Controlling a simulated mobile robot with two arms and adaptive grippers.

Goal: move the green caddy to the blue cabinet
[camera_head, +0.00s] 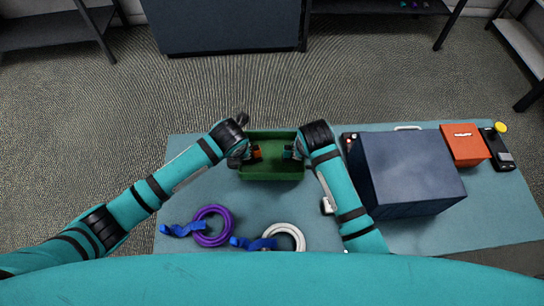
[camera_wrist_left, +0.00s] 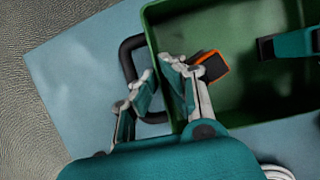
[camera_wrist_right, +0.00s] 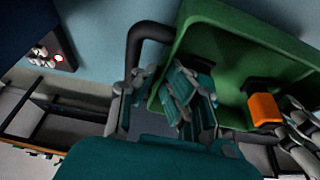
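The green caddy (camera_head: 272,175) is an open box near the far edge of the table, with a black loop handle on each end (camera_wrist_left: 129,58) (camera_wrist_right: 137,42). My left gripper (camera_head: 249,153) is at its left end and my right gripper (camera_head: 296,152) at its right end. In both wrist views, each gripper has one finger inside the caddy and one outside by the handle, closed in on the end wall. I cannot tell whether the caddy is lifted. A dark blue cabinet (camera_head: 222,28) stands on the floor beyond the table.
An orange-and-black item (camera_wrist_left: 212,65) is in the caddy. On the teal table (camera_head: 190,190) are a purple cable coil (camera_head: 212,226), a white coil (camera_head: 287,230), blue straps, a large dark blue box (camera_head: 410,170) and an orange box (camera_head: 464,145). Carpet between table and cabinet is clear.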

